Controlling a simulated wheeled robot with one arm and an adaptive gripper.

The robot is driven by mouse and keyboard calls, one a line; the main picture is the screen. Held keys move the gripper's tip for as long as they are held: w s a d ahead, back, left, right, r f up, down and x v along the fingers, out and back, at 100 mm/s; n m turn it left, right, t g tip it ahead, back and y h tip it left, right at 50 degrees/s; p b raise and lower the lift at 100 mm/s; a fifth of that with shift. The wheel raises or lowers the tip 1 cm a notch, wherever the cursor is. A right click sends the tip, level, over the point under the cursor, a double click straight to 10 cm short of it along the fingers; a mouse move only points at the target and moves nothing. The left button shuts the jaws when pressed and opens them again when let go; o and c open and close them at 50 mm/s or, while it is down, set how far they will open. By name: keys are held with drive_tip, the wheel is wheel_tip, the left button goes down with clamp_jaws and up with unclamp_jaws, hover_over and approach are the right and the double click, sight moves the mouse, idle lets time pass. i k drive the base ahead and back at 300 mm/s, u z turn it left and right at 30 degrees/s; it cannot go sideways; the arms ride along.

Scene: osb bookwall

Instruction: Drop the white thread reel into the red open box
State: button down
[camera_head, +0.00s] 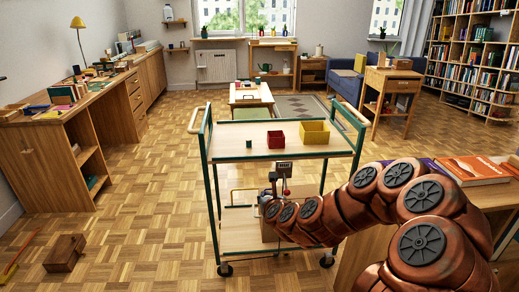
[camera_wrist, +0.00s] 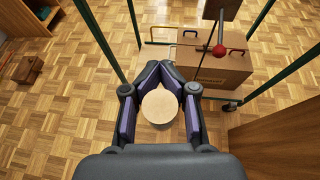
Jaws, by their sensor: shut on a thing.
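My gripper (camera_wrist: 160,72) is shut around a round, pale thing in the wrist view, taken to be the white thread reel (camera_wrist: 159,107). In the head view my gripper (camera_head: 268,192) is at the end of my arm, at the near side of the green-framed trolley, and appears below the top shelf. The reel cannot be made out there. The red open box (camera_head: 276,140) stands on the trolley's top shelf (camera_head: 227,151), up and slightly right of my gripper in the picture.
A cardboard box (camera_wrist: 213,71) and a red ball on a rod (camera_wrist: 218,50) are near my gripper. Trolley posts flank it.

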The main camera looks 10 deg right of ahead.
sight(274, 144)
drive_tip(key=u, duration=0.4)
drive_tip(key=k, duration=0.45)
drive_tip(key=u, duration=0.55)
drive_tip(key=i, duration=1.2)
drive_tip(key=z, duration=0.55)
